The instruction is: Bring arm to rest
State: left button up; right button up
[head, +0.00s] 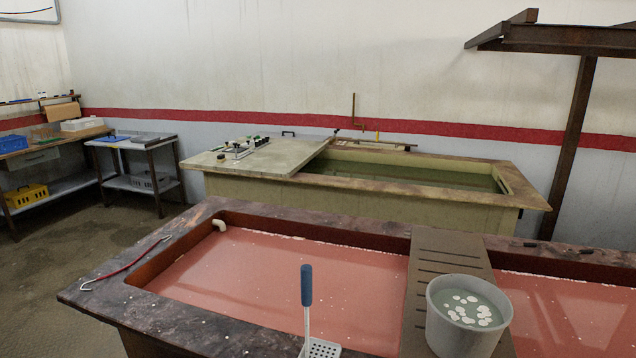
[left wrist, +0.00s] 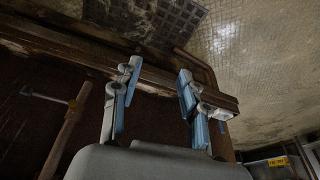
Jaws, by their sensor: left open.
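My left gripper (left wrist: 158,78) shows only in the left wrist view. Its two fingers with blue pads stand apart, and nothing is between them. A rusty brown rail (left wrist: 60,42) crosses behind the fingertips; I cannot tell how near it is. Neither of my arms shows in the head view, and my right gripper is in no view.
A dark-rimmed tank (head: 180,250) of pinkish liquid fills the foreground. A grey bucket (head: 445,335) with white discs stands on its slotted crosspiece (head: 440,260). A blue-handled tool (head: 306,286) stands at the front. A rusty rack (head: 570,38) is upper right. Floor is clear at left.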

pick_arm(q)
notch_tip(320, 180, down, 13)
jog(key=s, duration=0.2)
jog(key=s+a+f+g, duration=0.2)
jog(key=s+a+f, duration=0.1)
jog(key=s+f, duration=1.4)
jog(key=shift+s+a+f, duration=0.15)
jog(key=shift+s+f, duration=0.25)
jog(key=shift+f, duration=0.35)
